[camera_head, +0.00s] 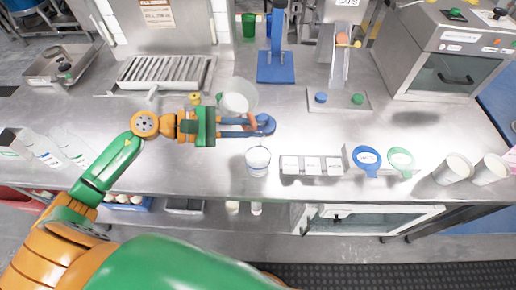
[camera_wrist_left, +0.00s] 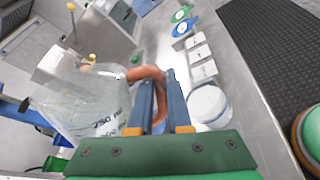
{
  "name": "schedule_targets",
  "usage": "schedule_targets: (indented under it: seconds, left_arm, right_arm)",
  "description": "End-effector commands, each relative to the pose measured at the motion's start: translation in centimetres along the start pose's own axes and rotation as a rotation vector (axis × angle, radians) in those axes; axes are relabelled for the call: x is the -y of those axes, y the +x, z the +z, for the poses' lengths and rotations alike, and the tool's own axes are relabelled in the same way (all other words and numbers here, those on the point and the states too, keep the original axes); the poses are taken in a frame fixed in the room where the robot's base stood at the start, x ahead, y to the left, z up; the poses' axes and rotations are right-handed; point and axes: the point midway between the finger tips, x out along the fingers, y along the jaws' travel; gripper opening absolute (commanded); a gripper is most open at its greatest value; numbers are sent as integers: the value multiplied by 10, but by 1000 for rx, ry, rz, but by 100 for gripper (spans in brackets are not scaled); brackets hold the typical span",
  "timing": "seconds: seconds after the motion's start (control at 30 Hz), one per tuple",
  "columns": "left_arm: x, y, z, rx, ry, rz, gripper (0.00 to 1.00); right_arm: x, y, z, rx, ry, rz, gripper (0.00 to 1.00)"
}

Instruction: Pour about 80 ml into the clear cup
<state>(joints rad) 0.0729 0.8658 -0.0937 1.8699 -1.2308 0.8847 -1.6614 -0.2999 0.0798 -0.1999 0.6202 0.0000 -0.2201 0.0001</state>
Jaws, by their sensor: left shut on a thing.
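A clear jug (camera_head: 241,88) with whitish contents stands behind my left gripper (camera_head: 256,124) in the head view. In the left wrist view the jug (camera_wrist_left: 88,100) shows printed volume marks and a reddish-brown handle (camera_wrist_left: 146,73). My left gripper (camera_wrist_left: 160,90) is shut on this handle with its blue fingers. The clear cup (camera_head: 257,161) stands upright on the bench, in front of the gripper and apart from the jug. It also shows in the left wrist view (camera_wrist_left: 208,106), right of the fingers. I cannot tell its level. My right gripper is not in view.
White boxes (camera_head: 311,167) sit right of the cup, then blue (camera_head: 366,159) and green (camera_head: 400,162) ring-handled items. Two white cups (camera_head: 453,169) lie or lean farther right. A blue stand (camera_head: 276,65) is behind. The steel bench (camera_head: 305,128) is clear between.

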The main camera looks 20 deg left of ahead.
Motion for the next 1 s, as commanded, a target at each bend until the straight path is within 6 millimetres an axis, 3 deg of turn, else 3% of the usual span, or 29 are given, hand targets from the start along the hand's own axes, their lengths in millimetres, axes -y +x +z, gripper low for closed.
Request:
schedule_targets:
  seconds: [0.63,1.0]
  left_arm:
    - [0,0,-2,6,-10,1,0]
    - [-8,-3,-18,181,-333,-2,0]
  right_arm:
    - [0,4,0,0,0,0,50]
    - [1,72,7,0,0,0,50]
